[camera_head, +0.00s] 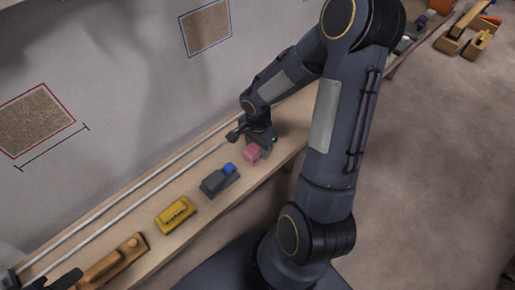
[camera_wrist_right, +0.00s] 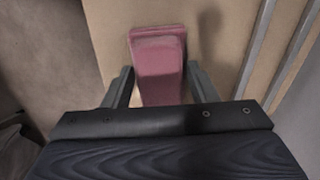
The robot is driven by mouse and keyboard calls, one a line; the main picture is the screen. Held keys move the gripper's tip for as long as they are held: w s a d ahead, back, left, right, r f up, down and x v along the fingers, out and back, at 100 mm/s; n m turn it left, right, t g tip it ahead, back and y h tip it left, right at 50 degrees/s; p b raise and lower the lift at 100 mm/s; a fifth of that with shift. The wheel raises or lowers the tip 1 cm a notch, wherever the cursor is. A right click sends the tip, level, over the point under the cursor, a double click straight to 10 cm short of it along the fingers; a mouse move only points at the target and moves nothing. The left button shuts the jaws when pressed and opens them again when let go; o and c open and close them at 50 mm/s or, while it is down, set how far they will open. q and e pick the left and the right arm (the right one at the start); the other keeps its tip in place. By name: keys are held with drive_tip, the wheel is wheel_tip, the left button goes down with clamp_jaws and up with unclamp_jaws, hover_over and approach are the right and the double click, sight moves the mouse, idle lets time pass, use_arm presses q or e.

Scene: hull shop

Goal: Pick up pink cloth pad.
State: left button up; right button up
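The pink cloth pad (camera_head: 252,155) is a small block on the wooden shelf (camera_head: 290,142), near its front edge. In the right wrist view the pad (camera_wrist_right: 160,62) lies lengthwise between the two fingers. My right gripper (camera_head: 259,143) is over the pad from above. In the wrist view the right gripper (camera_wrist_right: 161,82) has one finger on each side of the pad, with what look like thin gaps, so it appears open around it. The pad's near end is hidden by the gripper body.
Then come a yellow box (camera_head: 176,214) and a wooden tool (camera_head: 113,262). Pale rails (camera_head: 142,194) run along the wall side.

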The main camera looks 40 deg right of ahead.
drive_tip(key=c, duration=0.4)
drive_tip(key=shift+o, duration=0.2)
drive_tip(key=shift+r, duration=0.1)
drive_tip(key=shift+r, duration=0.3)
wheel_tip(320, 180, up, 2)
drive_tip(key=shift+r+p, duration=0.1)
drive_tip(key=shift+p, duration=0.3)
drive_tip(key=s+d+r+p, duration=0.1)
drive_tip(key=s+r+p, duration=0.1)
drive_tip(key=s+r, duration=0.8)
drive_tip(key=shift+s+p, duration=0.35)
drive_tip(key=shift+s, duration=1.65)
drive_tip(key=shift+d, duration=0.1)
